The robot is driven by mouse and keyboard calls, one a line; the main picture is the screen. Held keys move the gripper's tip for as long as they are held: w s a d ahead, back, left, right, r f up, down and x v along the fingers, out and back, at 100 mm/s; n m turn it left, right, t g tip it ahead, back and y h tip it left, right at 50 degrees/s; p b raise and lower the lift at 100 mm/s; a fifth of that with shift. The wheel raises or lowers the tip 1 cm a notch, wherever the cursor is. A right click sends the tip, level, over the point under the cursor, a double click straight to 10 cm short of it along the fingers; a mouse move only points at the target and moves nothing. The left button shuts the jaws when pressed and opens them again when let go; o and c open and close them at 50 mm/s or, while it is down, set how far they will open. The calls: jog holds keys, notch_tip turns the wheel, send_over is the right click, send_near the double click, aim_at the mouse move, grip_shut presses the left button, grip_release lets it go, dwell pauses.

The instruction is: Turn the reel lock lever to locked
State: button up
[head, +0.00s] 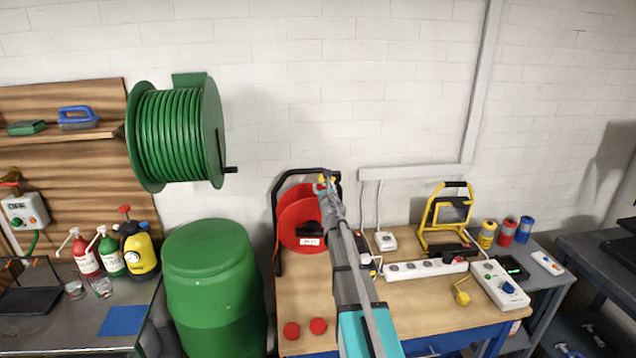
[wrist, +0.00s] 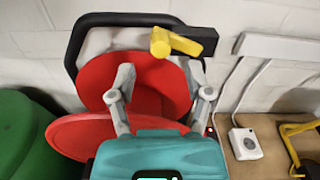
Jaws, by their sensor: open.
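The red cable reel (head: 297,215) stands in a black frame at the back of the wooden bench. Its yellow lock lever (wrist: 183,42) sits at the top of the frame and points right and slightly down in the wrist view. The lever also shows small in the head view (head: 324,179). My gripper (wrist: 162,70) is open and empty in front of the reel, with its fingertips just below the lever in the picture. In the head view my gripper (head: 327,188) partly covers the lever and reel. I cannot tell whether a finger touches the lever.
A green barrel (head: 210,285) stands left of the bench, below a green hose reel (head: 180,135) on the wall. A white power strip (head: 425,268) and a yellow work lamp (head: 447,215) are to the right. Two red discs (head: 305,329) lie at the bench front.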

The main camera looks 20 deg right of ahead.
aim_at(322, 180)
jog(key=shift+x, duration=2.35)
